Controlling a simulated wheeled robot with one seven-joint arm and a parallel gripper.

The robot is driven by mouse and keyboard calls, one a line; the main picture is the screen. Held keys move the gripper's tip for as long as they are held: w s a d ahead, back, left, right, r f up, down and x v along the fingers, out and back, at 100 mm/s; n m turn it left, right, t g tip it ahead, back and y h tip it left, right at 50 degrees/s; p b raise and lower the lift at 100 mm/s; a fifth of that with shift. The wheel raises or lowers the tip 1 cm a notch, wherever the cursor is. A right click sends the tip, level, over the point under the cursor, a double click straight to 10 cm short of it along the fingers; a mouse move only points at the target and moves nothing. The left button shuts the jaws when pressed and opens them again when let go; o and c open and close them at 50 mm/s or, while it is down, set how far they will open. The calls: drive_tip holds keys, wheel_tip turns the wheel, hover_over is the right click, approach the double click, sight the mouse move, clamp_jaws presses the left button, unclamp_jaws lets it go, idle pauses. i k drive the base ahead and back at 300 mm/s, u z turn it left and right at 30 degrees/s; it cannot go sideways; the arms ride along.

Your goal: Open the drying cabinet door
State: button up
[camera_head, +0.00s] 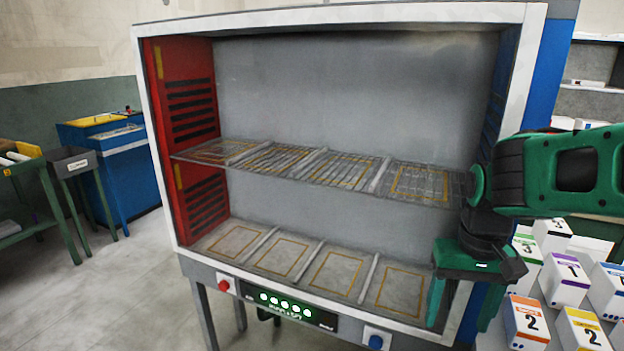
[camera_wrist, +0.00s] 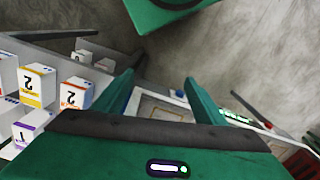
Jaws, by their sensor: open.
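The drying cabinet (camera_head: 540,70) has a white front frame, red inner left wall and blue outer side. Its inside is plainly visible, with a wire shelf and a marked floor, both empty. No door panel or handle stands out; I cannot tell whether a clear door covers the front. My gripper (camera_head: 463,310) is open and empty, pointing down at the cabinet's lower right front corner. In the wrist view, my gripper (camera_wrist: 157,88) has its fingers apart, with part of the cabinet's lower front (camera_wrist: 160,108) showing between and beyond them. Contact cannot be told.
Several numbered boxes (camera_head: 526,322) stand close to the right of my gripper. A red button (camera_head: 223,285), a lit panel (camera_head: 285,305) and a blue button (camera_head: 376,340) sit below the cabinet opening.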

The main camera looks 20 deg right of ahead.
sight(532, 17)
drive_tip(key=z, duration=1.45)
drive_tip(key=k, duration=1.55)
drive_tip(key=u, duration=1.05)
drive_tip(key=i, duration=1)
drive_tip(key=z, duration=0.05)
